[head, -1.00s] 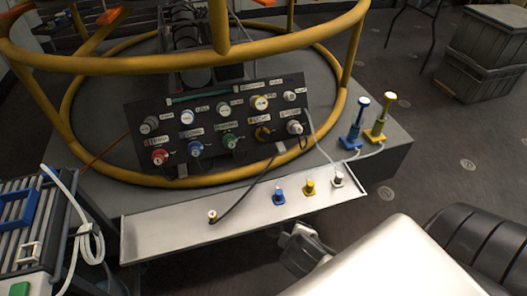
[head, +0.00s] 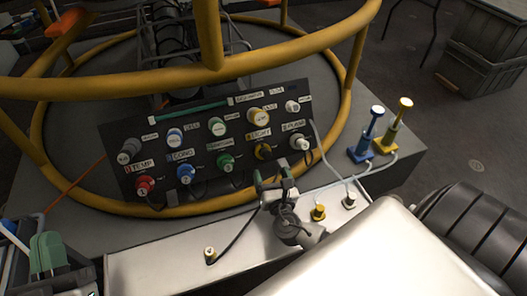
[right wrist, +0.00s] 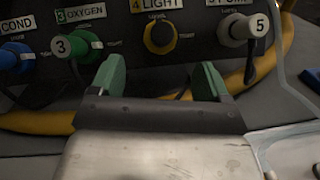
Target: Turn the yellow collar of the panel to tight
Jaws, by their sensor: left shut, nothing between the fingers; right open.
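The dark panel (head: 112,125) stands tilted inside the yellow ring rail. Its yellow collar (head: 263,151) is in the lower row under the LIGHT label; it has a dark centre, and it also shows in the right wrist view (right wrist: 160,37). Another yellow-ringed fitting (head: 257,117) with a pale cap sits above it. I cannot read how far the collar is turned. My right gripper (head: 272,180) is open and empty, just below and in front of the collar; its green fingers (right wrist: 160,78) point at it, apart from it. My left gripper (head: 48,252) is shut and empty at the far left.
Green fitting 3 (right wrist: 78,45) and white fitting 5 (right wrist: 250,28) flank the collar. Blue (head: 368,135) and yellow (head: 395,125) handled tools stand right. The yellow rail (head: 170,75) crosses above.

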